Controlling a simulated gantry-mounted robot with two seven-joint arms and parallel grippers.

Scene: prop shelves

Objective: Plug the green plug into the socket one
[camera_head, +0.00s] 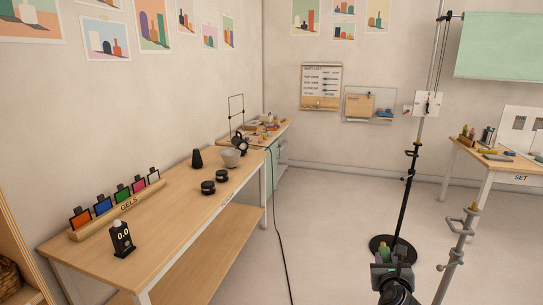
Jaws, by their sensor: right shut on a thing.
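My right gripper (391,262) shows at the bottom, right of centre, and is seen from behind. No label for socket one is readable. My left gripper is out of view.
A black stand (407,190) rises from a round base (392,249) close beyond my right gripper. A grey pole (456,250) stands to its right. A long wooden table (165,215) is at left, and a "SET" table (489,165) at right. A dark cable (277,215) crosses the floor.

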